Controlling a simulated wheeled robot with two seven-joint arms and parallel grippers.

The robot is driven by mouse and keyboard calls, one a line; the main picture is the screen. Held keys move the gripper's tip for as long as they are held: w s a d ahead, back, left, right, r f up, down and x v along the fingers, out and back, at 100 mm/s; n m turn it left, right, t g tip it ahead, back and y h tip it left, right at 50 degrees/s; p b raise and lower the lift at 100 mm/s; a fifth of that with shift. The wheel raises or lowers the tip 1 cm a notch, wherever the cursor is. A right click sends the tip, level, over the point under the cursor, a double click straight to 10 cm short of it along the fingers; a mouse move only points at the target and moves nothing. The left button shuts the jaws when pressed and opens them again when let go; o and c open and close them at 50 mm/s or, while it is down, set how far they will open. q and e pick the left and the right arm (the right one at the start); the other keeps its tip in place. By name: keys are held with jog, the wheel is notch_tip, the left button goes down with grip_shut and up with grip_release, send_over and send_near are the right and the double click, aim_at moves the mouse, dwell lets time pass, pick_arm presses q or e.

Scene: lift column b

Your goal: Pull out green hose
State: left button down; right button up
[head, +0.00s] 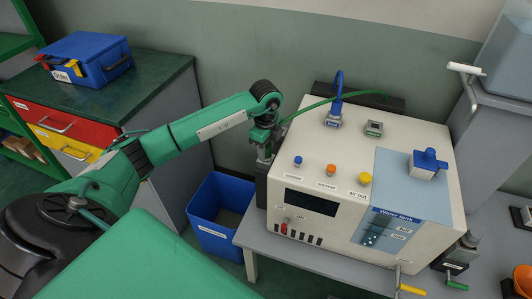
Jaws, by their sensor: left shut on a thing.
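The green hose (330,99) arcs from the back of the white machine (300,225) leftward to my left gripper (264,152). My left gripper points down just beyond the machine's left back edge and is shut on the hose end. The fingers hide most of the held part. A grey socket with a green mark (374,128) on the machine's top has no hose in it. My right gripper is out of view.
A blue bin (218,207) stands on the floor left of the machine's grey table (262,245). A blue toolbox (88,58) sits on a drawer cabinet at the left. A blue valve handle (428,160) sticks up on the machine's right. The wall is close behind.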

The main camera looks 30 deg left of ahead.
pick_arm(q)
jog(key=shift+r+p, duration=0.4)
jog(key=shift+r, duration=0.15)
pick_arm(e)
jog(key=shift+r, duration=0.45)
pick_arm(q)
jog(key=shift+r+p, duration=0.55)
jog(key=shift+r, duration=0.2)
jog(key=shift+r+p, duration=0.45)
jog(key=shift+r, duration=0.1)
jog(key=shift+r+p, duration=0.95)
jog(key=shift+r, duration=0.35)
jog(key=shift+r+p, duration=1.7)
jog(key=shift+r, duration=0.65)
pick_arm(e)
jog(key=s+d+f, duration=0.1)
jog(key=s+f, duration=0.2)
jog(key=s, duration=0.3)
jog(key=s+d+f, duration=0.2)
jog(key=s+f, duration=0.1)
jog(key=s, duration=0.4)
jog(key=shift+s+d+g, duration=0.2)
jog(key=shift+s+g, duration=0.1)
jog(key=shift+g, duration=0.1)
